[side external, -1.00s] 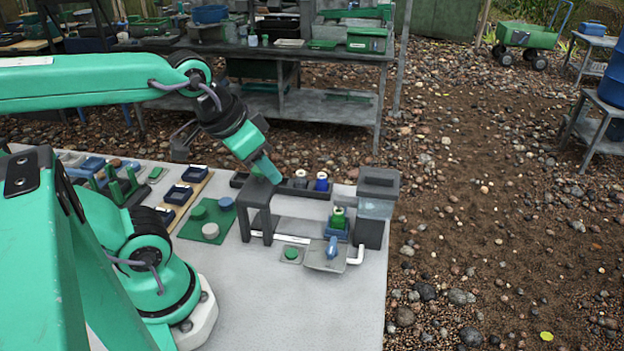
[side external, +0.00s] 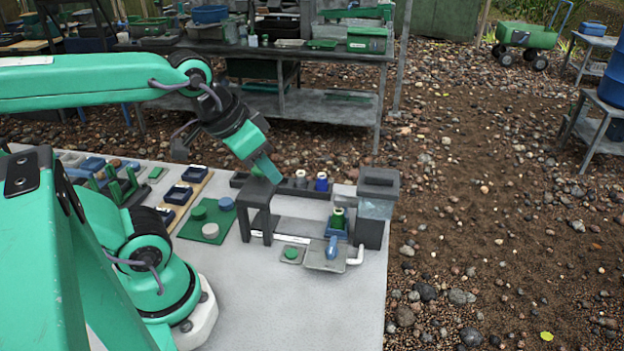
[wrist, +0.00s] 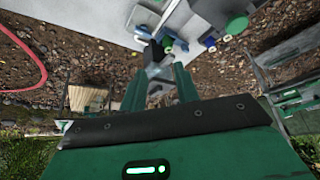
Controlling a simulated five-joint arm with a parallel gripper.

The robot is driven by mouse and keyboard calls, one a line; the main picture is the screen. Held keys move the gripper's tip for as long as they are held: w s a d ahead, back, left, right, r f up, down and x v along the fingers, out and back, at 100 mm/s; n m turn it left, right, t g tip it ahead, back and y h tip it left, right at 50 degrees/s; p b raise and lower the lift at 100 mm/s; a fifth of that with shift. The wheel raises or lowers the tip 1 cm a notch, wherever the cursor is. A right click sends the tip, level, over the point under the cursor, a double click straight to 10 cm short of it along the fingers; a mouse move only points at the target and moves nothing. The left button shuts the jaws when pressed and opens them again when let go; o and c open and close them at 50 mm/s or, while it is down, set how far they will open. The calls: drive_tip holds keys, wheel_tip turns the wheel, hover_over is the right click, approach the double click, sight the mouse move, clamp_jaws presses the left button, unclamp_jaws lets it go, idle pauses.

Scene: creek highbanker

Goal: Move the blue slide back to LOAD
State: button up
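The blue slide (side external: 336,237) sits on the small rig at the right end of the pale table. It carries a green container with a pale cap (side external: 338,219), and a blue handle (side external: 332,248) stands just in front of it. I cannot read a LOAD mark. My gripper (side external: 268,172) hangs above and behind the dark arch (side external: 258,195), to the left of the slide and apart from it. In the wrist view my gripper's two green fingers (wrist: 160,78) stand apart with nothing held between them.
A dark rack with bottles (side external: 300,180) lies behind the arch. A dark grey box with a clear tank (side external: 377,205) stands right of the slide. A green mat with round pieces (side external: 207,222) lies left of the arch. The table's front is clear.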

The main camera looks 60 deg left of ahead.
drive_tip(key=shift+w, duration=0.1)
drive_tip(key=w+a+f+n+g, duration=0.1)
drive_tip(key=w+a+n+g, duration=0.25)
drive_tip(key=w, duration=0.85)
drive_tip(key=w+a+f+n+g, duration=0.1)
drive_tip(key=w+a+f+n, duration=0.1)
drive_tip(key=w+f, duration=0.4)
drive_tip(key=w+a+f+n+g, duration=0.1)
drive_tip(key=w+a+f+n, duration=0.1)
drive_tip(key=w+f, duration=0.3)
drive_tip(key=shift+w+f+n, duration=0.35)
drive_tip(key=shift+n, duration=0.4)
drive_tip(key=shift+f, duration=0.15)
drive_tip(key=shift+f, duration=4.3)
